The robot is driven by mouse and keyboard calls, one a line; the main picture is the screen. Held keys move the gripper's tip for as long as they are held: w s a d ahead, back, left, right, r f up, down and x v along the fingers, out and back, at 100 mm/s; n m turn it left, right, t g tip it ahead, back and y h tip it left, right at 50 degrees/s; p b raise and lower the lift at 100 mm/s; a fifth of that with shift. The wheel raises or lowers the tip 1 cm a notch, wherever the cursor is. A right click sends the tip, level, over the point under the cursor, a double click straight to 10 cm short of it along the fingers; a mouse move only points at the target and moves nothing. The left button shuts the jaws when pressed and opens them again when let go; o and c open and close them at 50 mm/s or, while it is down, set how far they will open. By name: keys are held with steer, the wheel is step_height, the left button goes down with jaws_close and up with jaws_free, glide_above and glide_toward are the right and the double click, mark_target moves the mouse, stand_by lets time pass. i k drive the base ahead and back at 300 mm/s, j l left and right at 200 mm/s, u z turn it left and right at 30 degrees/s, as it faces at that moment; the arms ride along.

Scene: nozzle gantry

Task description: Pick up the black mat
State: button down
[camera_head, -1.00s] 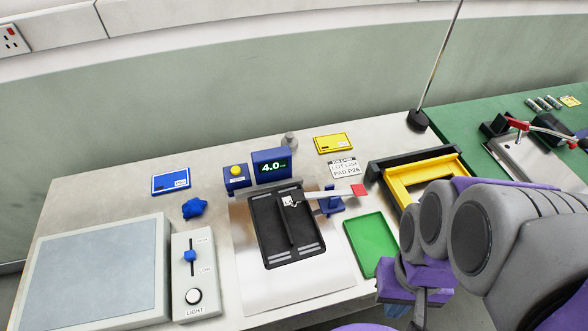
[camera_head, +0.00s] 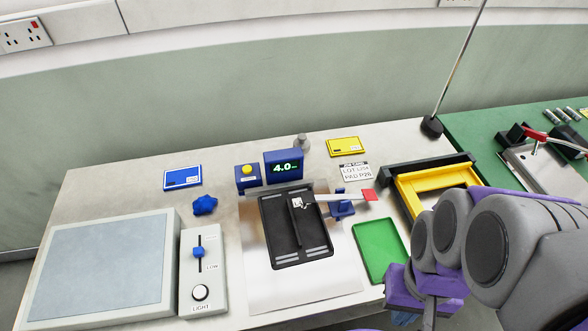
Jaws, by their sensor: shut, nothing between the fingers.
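A pale lever with a red end (camera_head: 368,195) reaches from the marker to the right. My gripper (camera_head: 428,312) is at the lower right, below and right of the mat and well apart from it. It appears shut and empty; its tips are partly hidden at the bottom edge.
A green pad (camera_head: 380,252) and a yellow frame (camera_head: 407,189) lie right of the mat. A blue display (camera_head: 284,167) reading 4.0 stands behind it. A light control box (camera_head: 202,271) and grey panel (camera_head: 103,259) are at left. A thin rod (camera_head: 460,62) rises behind.

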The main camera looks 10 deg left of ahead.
mark_target(295, 235)
steer(key=k, duration=0.5)
steer(key=k+u, duration=0.15)
steer(key=u, duration=3.15)
steer(key=j+u, duration=0.1)
steer(key=u, duration=0.35)
steer(key=i+j+u, duration=0.1)
steer(key=u, duration=0.35)
steer(key=i+j+u, duration=0.1)
steer(key=u, duration=0.35)
steer(key=i+u, duration=0.1)
steer(key=u, duration=0.35)
steer(key=i+j+u, duration=0.15)
steer(key=i, duration=0.35)
